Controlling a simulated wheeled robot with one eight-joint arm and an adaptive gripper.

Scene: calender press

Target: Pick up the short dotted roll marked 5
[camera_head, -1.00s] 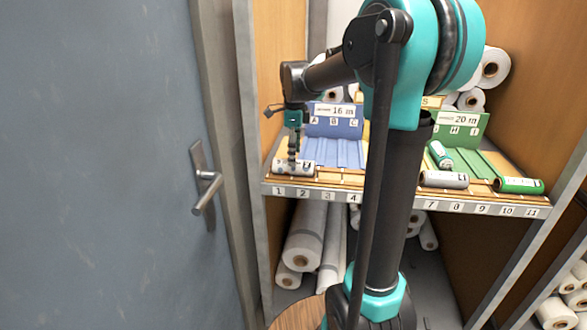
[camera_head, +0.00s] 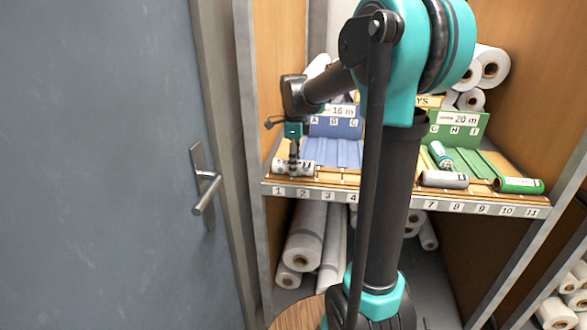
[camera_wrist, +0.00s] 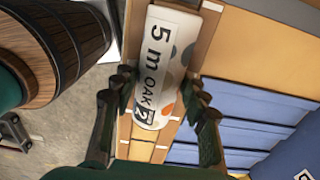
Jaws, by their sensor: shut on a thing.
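The short dotted roll marked 5 (camera_wrist: 166,62) is white with coloured dots and the print "5 m OAK" and a 2 in a dark box. In the head view the roll (camera_head: 283,168) lies at the left end of the shelf's front ledge, above labels 1 to 3. My gripper (camera_head: 293,163) reaches down onto it from above. In the wrist view my gripper (camera_wrist: 162,100) has one finger on each side of the roll, shut on it near its lower end. From these views I cannot tell whether the roll is clear of the ledge.
A blue grooved tray (camera_head: 335,152) stands just behind and right of the roll. A green tray (camera_head: 480,160) holds a small roll. A grey roll (camera_head: 443,179) and a green roll (camera_head: 518,185) lie on the ledge at right. A grey door (camera_head: 100,170) is at left.

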